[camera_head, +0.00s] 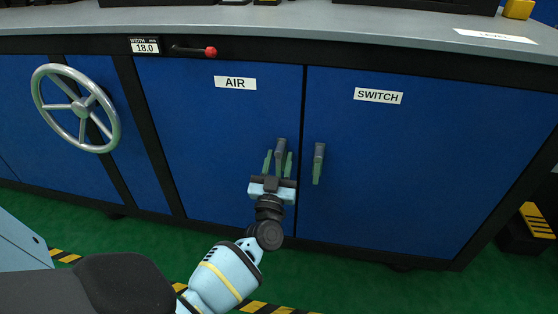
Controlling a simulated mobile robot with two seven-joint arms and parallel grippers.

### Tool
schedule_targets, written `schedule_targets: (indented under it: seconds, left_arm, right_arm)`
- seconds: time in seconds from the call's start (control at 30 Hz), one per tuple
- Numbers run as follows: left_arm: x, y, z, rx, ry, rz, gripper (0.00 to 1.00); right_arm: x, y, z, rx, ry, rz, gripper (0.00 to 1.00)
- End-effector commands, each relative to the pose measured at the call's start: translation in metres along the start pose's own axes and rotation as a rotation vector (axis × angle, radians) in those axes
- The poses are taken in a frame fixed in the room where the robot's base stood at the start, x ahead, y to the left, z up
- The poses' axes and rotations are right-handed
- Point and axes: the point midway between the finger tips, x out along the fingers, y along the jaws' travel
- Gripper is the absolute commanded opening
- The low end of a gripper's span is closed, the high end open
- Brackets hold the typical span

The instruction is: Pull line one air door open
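The blue AIR door (215,130) is closed, flush with the cabinet front, with a white "AIR" label near its top. Its grey upright handle (280,148) is near the door's right edge. My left gripper (278,163) is at this handle, with one finger on each side of it; a gap shows between the fingers, so it looks open. The gripper and wrist hide the lower part of the handle. The arm comes up from the lower left. My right gripper is not in view.
The closed SWITCH door (420,160) with its own handle (319,162) is just to the right. A grey handwheel (78,107), a width display (145,46) and a red-tipped lever (208,51) are at left. The worktop (300,18) overhangs above. Green floor (340,285) lies in front.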

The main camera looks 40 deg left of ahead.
Motion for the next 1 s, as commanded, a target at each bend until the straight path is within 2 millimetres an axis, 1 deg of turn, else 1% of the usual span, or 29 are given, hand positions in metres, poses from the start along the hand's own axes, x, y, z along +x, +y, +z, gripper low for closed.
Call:
schedule_targets:
  seconds: [0.03, 0.07, 0.3, 0.33, 0.73, 0.87, 1.0]
  left_arm:
    - [0.000, 0.000, 0.000, 0.000, 0.000, 0.000, 0.36]
    - [0.000, 0.000, 0.000, 0.000, 0.000, 0.000, 0.34]
    - [0.000, 0.000, 0.000, 0.000, 0.000, 0.000, 0.02]
    - [0.000, 0.000, 0.000, 0.000, 0.000, 0.000, 0.00]
    - [0.000, -0.001, -0.001, 0.015, 0.001, 0.006, 0.00]
    - [0.000, -0.002, -0.002, 0.052, 0.002, 0.021, 0.00]
    - [0.001, -0.004, -0.004, 0.125, 0.001, 0.051, 0.00]
  right_arm:
    - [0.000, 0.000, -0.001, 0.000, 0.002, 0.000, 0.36]
    - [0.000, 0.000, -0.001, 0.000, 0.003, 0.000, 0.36]
    - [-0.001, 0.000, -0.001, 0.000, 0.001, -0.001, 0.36]
    - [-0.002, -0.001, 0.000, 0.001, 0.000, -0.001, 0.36]
    - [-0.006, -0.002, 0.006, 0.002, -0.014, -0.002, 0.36]
    - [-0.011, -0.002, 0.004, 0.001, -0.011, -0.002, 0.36]
    - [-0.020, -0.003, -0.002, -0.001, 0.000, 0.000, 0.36]
